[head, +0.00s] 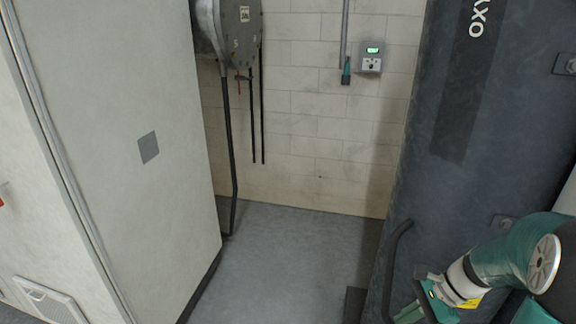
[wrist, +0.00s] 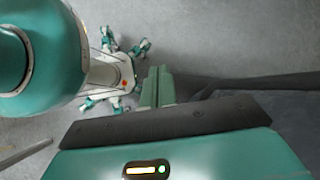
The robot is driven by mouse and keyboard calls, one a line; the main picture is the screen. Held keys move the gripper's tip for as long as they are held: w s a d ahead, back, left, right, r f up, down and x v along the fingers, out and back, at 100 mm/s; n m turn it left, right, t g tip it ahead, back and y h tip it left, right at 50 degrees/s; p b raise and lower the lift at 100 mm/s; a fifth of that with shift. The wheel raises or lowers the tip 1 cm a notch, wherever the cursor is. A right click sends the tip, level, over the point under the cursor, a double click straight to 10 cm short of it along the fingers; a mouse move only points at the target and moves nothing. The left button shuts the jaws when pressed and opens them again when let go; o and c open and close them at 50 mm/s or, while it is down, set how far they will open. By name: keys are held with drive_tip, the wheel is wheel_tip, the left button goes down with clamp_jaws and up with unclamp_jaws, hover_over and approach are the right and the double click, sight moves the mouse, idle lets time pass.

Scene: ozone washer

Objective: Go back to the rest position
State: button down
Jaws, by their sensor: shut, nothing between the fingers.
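My gripper (wrist: 158,86) shows in the wrist view with its two green fingers side by side and touching, shut with nothing between them. The fingers extend over grey floor beside my own body and legs. In the head view my teal and white arm comes in from the lower right. The gripper (head: 410,312) there hangs low by the dark cabinet and is partly cut off by the bottom edge.
A tall dark cabinet (head: 475,130) with a curved black handle (head: 393,265) stands right, close to my arm. A pale cabinet (head: 115,190) stands left. Between them is clear grey floor (head: 285,255) up to a block wall (head: 300,150) with a small control box (head: 371,60).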

drive_tip(key=s+a+r+n+t+h, duration=0.2)
drive_tip(key=s+a+r+n+h, duration=0.1)
drive_tip(key=a+r+n, duration=0.3)
drive_tip(key=s+a+r+n+t+h, duration=0.2)
drive_tip(key=s+a+r+n+h, duration=0.2)
drive_tip(key=r+n, duration=0.6)
drive_tip(key=shift+s+a+r+n+t, duration=0.4)
drive_tip(key=shift+s+a+n, duration=0.45)
drive_tip(key=shift+s, duration=0.2)
